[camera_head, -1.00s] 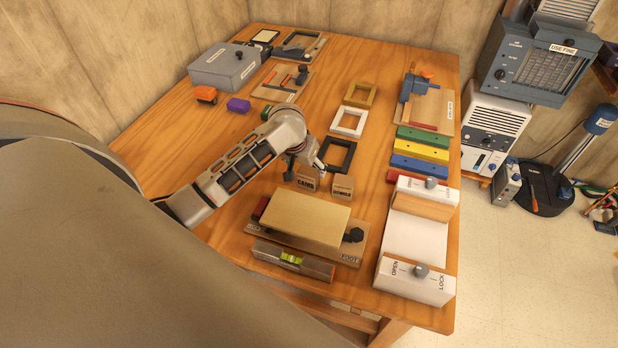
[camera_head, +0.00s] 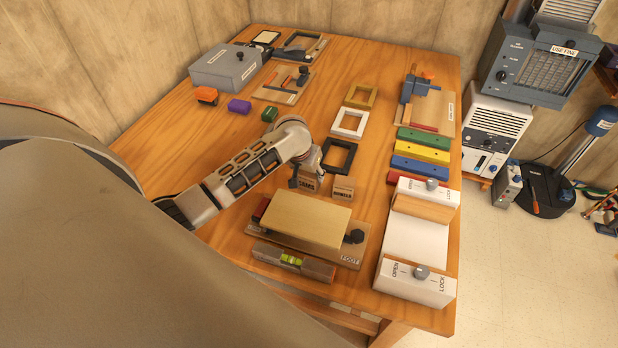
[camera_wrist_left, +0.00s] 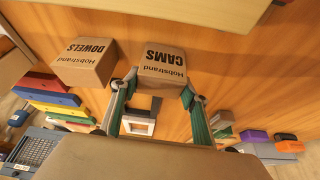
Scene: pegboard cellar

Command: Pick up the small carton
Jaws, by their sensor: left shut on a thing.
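In the left wrist view the CAMS carton (camera_wrist_left: 163,66) sits between the two fingers. My left gripper (camera_head: 306,176) is shut on it, with one finger at each side, also seen in the left wrist view (camera_wrist_left: 160,82). The carton looks to be at table level; I cannot tell if it is clear of the surface. A similar carton marked DOWELS (camera_head: 343,188) stands close to its right, outside the grip. My right gripper is not in view.
A yellowish block (camera_head: 305,220) on a wooden base lies in front of the cartons. A black frame (camera_head: 338,154) is just behind them. A white fixture (camera_head: 415,245) stands at the right front. The table's left middle is mostly clear.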

